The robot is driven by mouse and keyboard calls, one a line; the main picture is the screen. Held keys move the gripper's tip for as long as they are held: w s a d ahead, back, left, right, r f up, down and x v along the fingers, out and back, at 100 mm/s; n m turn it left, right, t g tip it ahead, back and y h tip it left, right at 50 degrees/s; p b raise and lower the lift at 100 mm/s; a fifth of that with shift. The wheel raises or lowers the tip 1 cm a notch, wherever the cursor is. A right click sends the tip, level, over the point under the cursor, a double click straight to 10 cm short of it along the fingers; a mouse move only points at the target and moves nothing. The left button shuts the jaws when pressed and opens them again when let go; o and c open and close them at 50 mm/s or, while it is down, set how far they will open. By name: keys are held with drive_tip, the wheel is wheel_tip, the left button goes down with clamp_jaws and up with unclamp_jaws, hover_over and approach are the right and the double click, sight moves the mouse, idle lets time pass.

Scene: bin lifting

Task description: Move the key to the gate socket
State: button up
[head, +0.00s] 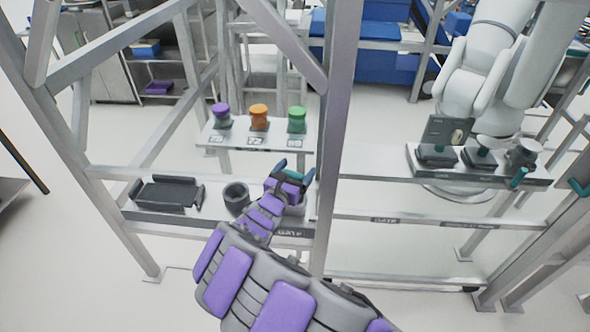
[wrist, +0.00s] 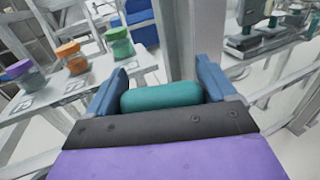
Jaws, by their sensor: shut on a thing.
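My gripper (head: 291,172) is above the front shelf, left of the upright post. In the wrist view, my gripper (wrist: 162,88) has its two blue fingers on either side of a teal rounded bar, which I take to be the key (wrist: 160,97). The bar lies level across the jaws, and its lower part is hidden. A pale round piece (head: 296,209) shows just under my gripper; I cannot tell whether the key touches it. I cannot tell for certain which fixture is the gate socket.
A dark cup (head: 236,196) and black tray (head: 167,192) sit left of my gripper. Jars with purple (head: 220,109), orange (head: 258,110) and green (head: 297,113) lids stand on a rear shelf. The grey post (head: 338,120) separates me from the right shelf's dark fixtures (head: 480,157).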

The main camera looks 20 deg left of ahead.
drive_tip(key=shift+f+b, duration=0.3)
drive_tip(key=shift+f, duration=1.05)
idle(0.7)
drive_tip(key=o, duration=1.4)
wheel_tip(320, 180, up, 9)
drive_tip(key=p, duration=0.5)
drive_tip(key=shift+p, duration=0.3)
idle(0.5)
